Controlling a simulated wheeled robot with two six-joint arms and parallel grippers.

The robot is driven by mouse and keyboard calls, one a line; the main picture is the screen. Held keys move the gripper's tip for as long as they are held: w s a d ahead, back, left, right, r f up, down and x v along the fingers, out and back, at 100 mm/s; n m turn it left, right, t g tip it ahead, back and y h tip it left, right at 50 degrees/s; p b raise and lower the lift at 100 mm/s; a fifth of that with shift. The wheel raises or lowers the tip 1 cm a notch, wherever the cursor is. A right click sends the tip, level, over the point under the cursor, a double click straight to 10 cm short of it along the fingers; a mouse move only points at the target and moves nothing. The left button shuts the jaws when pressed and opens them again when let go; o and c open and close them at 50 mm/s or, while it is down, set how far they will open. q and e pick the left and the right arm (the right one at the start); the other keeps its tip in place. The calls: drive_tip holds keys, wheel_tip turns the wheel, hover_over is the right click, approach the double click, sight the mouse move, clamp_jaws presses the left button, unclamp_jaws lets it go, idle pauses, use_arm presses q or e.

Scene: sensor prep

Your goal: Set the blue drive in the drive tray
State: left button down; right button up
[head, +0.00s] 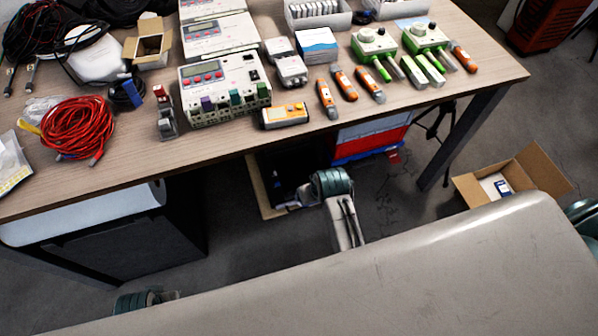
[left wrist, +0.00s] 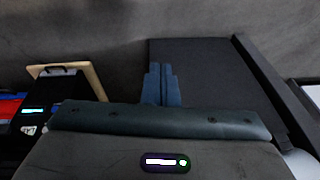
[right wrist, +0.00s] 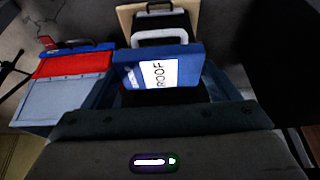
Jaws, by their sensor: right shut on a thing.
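In the right wrist view, my right gripper (right wrist: 160,86) is shut on a blue block with a white lettered label, which I take to be the blue drive (right wrist: 129,75). A finger lies on each side of it, and it is held clear of the table. I cannot tell for sure which thing is the drive tray; a pale tray of upright white pieces (head: 317,14) stands at the table's back.
The wooden table (head: 225,143) carries grey meters (head: 222,92), orange hand tools (head: 327,99), green units (head: 374,42) and a coiled red cable (head: 77,127). Its front edge strip is mostly clear. A red, white and blue crate (head: 372,140) is below, with an open carton (head: 545,168) at right.

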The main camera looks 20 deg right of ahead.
drive_tip(key=b, duration=0.2)
approach(299, 170)
drive_tip(key=f, duration=0.1)
drive_tip(key=s+f, duration=0.1)
drive_tip(key=f, duration=0.1)
drive_tip(key=shift+s, duration=0.15)
drive_tip(key=shift+w+a+f, duration=0.1)
drive_tip(key=shift+w+f, duration=0.55)
drive_tip(key=shift+w, duration=0.3)
drive_tip(key=shift+w+f, duration=0.7)
drive_tip(key=shift+w, duration=0.2)
use_arm(q)
drive_tip(key=w+v, duration=0.1)
drive_tip(key=v, duration=0.7)
drive_tip(key=shift+r+t, duration=0.15)
drive_tip(key=shift+t, duration=0.25)
drive_tip(key=shift+w+d, duration=0.1)
use_arm(e)
drive_tip(key=o, duration=1)
drive_tip(key=shift+f, duration=0.1)
drive_tip(key=shift+c, duration=0.2)
